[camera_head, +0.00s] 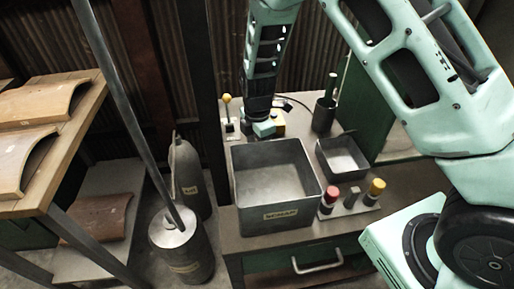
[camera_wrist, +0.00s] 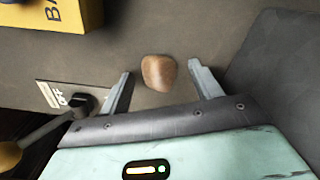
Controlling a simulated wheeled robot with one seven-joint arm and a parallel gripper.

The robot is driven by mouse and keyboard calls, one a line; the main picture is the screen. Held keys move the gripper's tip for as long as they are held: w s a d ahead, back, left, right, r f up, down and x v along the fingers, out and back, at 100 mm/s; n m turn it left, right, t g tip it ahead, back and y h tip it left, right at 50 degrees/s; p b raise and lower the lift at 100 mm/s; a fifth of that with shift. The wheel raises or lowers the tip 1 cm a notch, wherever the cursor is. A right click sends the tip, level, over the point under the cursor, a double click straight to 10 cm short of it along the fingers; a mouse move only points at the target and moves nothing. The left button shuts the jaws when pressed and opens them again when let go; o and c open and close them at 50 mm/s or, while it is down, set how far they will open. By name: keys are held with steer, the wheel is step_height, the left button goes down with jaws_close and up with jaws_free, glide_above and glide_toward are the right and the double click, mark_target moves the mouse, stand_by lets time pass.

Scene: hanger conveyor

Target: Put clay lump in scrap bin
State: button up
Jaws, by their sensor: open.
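The clay lump (camera_wrist: 158,72) is a small rounded brown piece lying on the brown bench top in the wrist view. My gripper (camera_wrist: 160,70) is open, with one finger to the left of the lump and one to the right, gaps showing on both sides. In the head view my gripper (camera_head: 264,129) points down just behind the scrap bin (camera_head: 281,214), and the lump is hidden there. The scrap bin is a grey open-topped box with a label on its front; its visible floor is bare. A dark grey wall (camera_wrist: 285,70), likely the bin's, stands at right in the wrist view.
A yellow box (camera_wrist: 55,30) and an OFF-marked lever switch (camera_wrist: 80,104) lie left of the gripper in the wrist view. A smaller grey tray (camera_head: 342,158), a dark cup (camera_head: 324,116) and a red-and-yellow-knobbed panel (camera_head: 352,199) stand right of the bin.

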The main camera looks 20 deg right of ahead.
steer(key=shift+f, duration=0.1)
steer(key=c, duration=1.2)
